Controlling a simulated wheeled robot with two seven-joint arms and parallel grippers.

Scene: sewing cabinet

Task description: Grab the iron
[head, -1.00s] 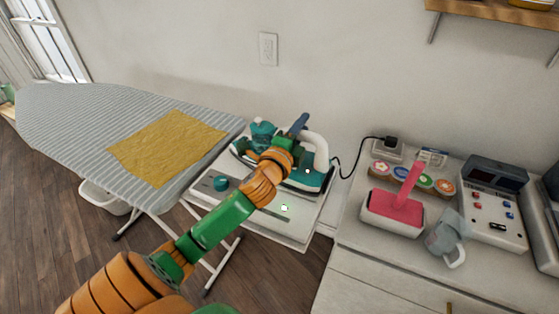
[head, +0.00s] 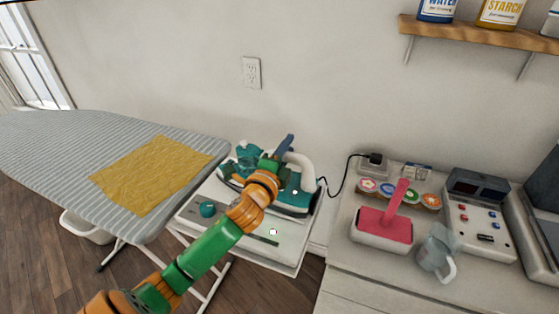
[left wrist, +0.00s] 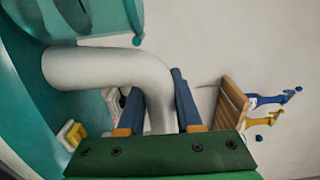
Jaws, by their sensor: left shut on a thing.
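The teal and white iron (head: 296,201) sits on the white ironing station (head: 285,259) beside the ironing board. My left gripper (head: 283,146) is at its white handle and hides part of its body. In the left wrist view the curved handle (left wrist: 92,68) of the iron passes between the two blue fingers of my left gripper (left wrist: 157,88), which is shut on it. The iron appears to rest on the station; its underside is hidden. My right gripper is not in view.
The striped ironing board (head: 60,150) with a yellow cloth (head: 150,175) is on the left. On the right counter stand a pink-handled tool (head: 385,228), a grey translucent jug (head: 436,250) and a control box (head: 480,225). A black cord (head: 340,180) runs to the wall-side plug. A shelf (head: 480,32) hangs above.

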